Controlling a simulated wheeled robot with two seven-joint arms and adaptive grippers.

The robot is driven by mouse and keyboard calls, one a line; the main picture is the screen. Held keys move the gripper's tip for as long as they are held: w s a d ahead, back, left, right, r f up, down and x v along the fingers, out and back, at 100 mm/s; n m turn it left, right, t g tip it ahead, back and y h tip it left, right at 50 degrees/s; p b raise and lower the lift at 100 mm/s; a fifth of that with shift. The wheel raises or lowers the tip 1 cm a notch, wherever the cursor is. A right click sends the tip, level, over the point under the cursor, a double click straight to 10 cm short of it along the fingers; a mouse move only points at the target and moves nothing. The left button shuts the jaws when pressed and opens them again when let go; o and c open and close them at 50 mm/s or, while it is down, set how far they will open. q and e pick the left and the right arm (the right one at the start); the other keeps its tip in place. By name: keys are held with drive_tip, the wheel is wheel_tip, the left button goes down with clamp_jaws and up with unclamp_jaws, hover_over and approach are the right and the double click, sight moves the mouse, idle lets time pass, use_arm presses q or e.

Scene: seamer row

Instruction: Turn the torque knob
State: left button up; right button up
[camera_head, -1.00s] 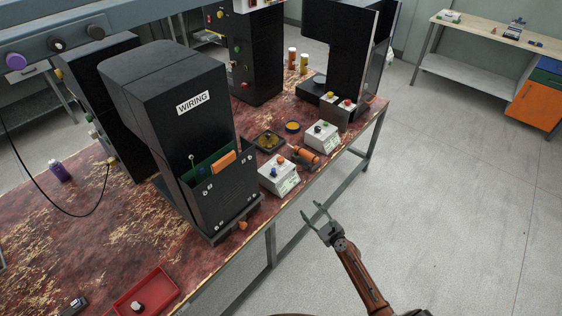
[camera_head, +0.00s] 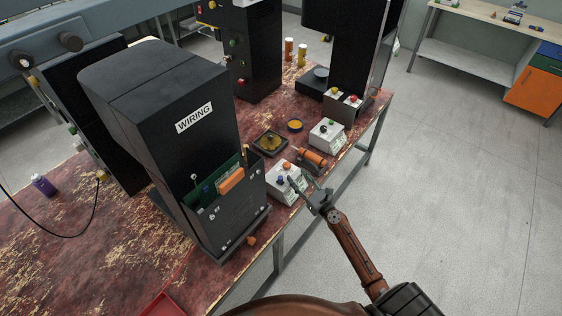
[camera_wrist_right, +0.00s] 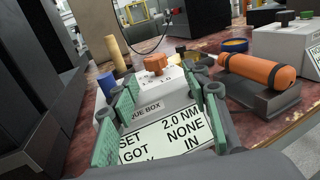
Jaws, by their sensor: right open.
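The torque box (camera_head: 284,194) is a small white box at the front edge of the bench, with an orange knob (camera_head: 287,166) and a blue post (camera_head: 281,180) on top. In the right wrist view the orange torque knob (camera_wrist_right: 154,64) stands ahead, beyond the fingertips, and the blue post (camera_wrist_right: 107,82) is at its left. My right gripper (camera_head: 308,185) is open and empty at the front of the box. Its green-padded fingers (camera_wrist_right: 160,95) spread in front of the label, which reads SET 2.0 NM, GOT NONE. Whether they touch the box is unclear. My left gripper is out of view.
An orange driver (camera_head: 313,157) lies in a dark cradle right beside the box, close to my right gripper. The tall black WIRING machine (camera_head: 165,120) stands to the left. Another white button box (camera_head: 327,135) is farther back. Open floor lies right of the bench.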

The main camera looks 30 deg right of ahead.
sight(289, 169)
drive_tip(key=shift+w+d, duration=0.1)
drive_tip(key=shift+w, duration=0.25)
drive_tip(key=w, duration=0.5)
drive_tip(key=w+a, duration=0.1)
drive_tip(key=w, duration=0.1)
drive_tip(key=shift+w+a+b, duration=0.1)
drive_tip(key=shift+w+b, duration=0.25)
